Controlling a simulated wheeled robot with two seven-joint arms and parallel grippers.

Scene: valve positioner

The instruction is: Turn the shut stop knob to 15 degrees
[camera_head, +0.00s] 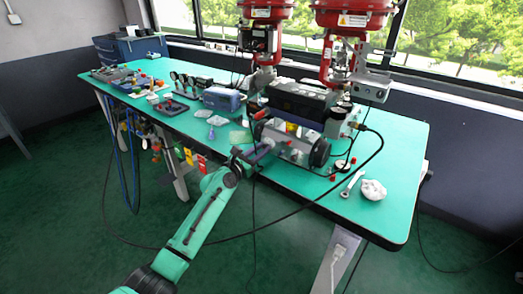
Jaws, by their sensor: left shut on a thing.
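The valve positioner (290,141) is a grey and black unit with round dark ends, standing on the green bench below two red valve actuators. My left gripper (262,149) reaches up to its front left side. It is shut on a small part there, which looks like the shut stop knob. The fingers hide most of that knob, and its angle and markings are too small to read. My right gripper is not in view.
The green bench (399,155) carries a blue box (222,98), several gauges and tool trays on the left. A wrench (352,182) and a white crumpled cloth (373,189) lie at right. A black cable loops in front of the bench.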

